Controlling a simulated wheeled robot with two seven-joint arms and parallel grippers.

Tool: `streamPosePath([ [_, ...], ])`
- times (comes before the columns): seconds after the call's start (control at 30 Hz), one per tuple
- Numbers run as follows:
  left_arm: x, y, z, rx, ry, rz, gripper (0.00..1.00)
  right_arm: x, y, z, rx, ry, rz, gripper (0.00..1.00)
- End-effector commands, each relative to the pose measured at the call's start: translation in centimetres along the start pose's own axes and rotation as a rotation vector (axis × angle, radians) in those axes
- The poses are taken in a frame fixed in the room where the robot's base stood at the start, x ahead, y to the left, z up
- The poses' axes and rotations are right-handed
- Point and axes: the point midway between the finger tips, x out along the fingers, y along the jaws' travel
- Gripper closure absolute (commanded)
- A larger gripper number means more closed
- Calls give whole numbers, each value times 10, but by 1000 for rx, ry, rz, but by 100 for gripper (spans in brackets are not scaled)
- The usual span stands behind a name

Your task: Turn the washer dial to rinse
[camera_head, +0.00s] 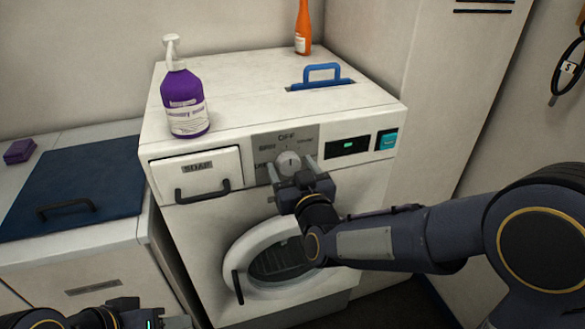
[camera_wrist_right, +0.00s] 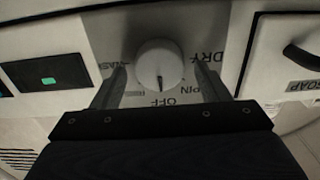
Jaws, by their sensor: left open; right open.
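The washer (camera_head: 362,108) is a white front-loader with its round door closed. Its white dial (camera_head: 288,160) sits on a grey label plate, and it also shows in the right wrist view (camera_wrist_right: 160,62). The dark mark on the dial points towards OFF. SPIN and DRY labels are partly readable, and a label on the other side is partly covered by a finger; I cannot read RINSE. My right gripper (camera_head: 292,170) is open, its fingers on either side of the dial with visible gaps. My left gripper (camera_head: 155,318) is open at the bottom left, away from the washer controls.
A SOAP drawer (camera_head: 198,170) is left of the dial, and a display (camera_head: 347,146) and teal button (camera_head: 387,139) are right of it. A purple pump bottle (camera_head: 185,103), an orange bottle (camera_head: 303,27) and a blue handle (camera_head: 321,75) are on top. A blue lid (camera_head: 75,180) lies left.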

Motion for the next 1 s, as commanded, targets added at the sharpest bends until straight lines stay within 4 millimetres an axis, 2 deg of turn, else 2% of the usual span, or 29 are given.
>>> streamPosePath([
  [0.07, 0, 0, 0, 0, 0, 0, 55, 0, 0, 0, 0, 0, 0, 33],
  [0.4, 0, 0, 0, 0, 0, 0, 55, 0, 0, 0, 0, 0, 0, 75],
  [0.67, 6, -3, 3, 0, 0, 0, 55, 0, 1, 2, 34, 1, 2, 75],
  [1.0, 35, -16, 18, 0, 0, 0, 55, 0, 2, 6, 245, 1, 1, 75],
])
